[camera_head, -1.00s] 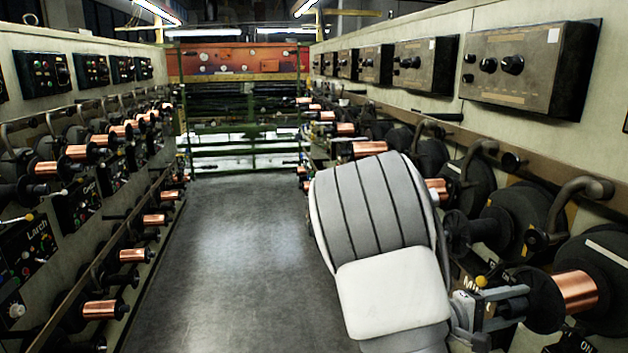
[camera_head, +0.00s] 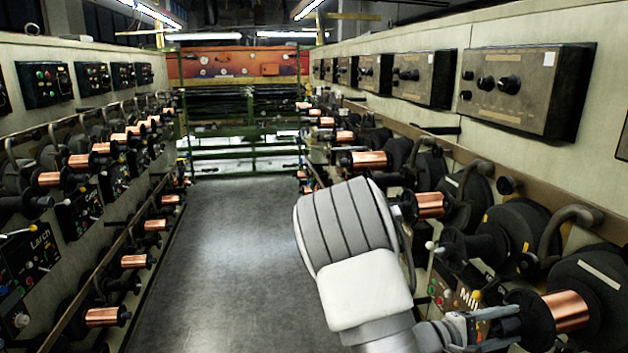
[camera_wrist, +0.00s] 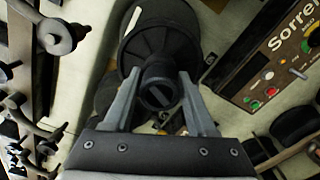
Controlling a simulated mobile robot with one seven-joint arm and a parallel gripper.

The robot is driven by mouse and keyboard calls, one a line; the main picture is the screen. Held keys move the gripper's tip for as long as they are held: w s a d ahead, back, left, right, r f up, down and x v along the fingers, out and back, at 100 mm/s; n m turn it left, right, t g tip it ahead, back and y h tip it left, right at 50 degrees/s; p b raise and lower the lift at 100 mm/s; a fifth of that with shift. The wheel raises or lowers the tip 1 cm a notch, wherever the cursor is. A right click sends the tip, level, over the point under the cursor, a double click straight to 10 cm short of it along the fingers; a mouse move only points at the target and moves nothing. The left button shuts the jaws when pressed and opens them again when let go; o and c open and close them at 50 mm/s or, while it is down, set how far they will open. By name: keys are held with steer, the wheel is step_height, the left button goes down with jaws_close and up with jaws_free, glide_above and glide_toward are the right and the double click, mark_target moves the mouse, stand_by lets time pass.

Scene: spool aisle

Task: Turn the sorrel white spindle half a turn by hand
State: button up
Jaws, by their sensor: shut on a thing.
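In the wrist view, the dark spindle (camera_wrist: 159,91) points at the camera, with a slot across its round end. A dark wheel-like flange and a black disc with a white stripe (camera_wrist: 132,20) lie behind it. A panel reading "Sorrel" (camera_wrist: 285,60) is at the right. My gripper (camera_wrist: 157,98) has one finger on each side of the spindle end and is shut on it. In the head view, my gripper (camera_head: 508,325) is at the lower right, by the dark front flange of a copper spool (camera_head: 567,311). The Sorrel label is not visible there.
Rows of copper spools line both walls of the aisle. Grey control boxes (camera_head: 525,85) hang above on the right. A dark bent arm (camera_head: 565,225) juts out above the near spool. The aisle floor (camera_head: 235,240) is clear, with green rails at the far end.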

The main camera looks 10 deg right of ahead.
steer(key=shift+r+n+p, duration=0.1)
steer(key=shift+n+p, duration=0.6)
steer(key=shift+p, duration=0.35)
steer(key=shift+n+p, duration=0.3)
steer(key=shift+n, duration=0.1)
steer(key=o, duration=1.4)
steer(key=shift+o, duration=0.2)
steer(key=shift+a, duration=0.1)
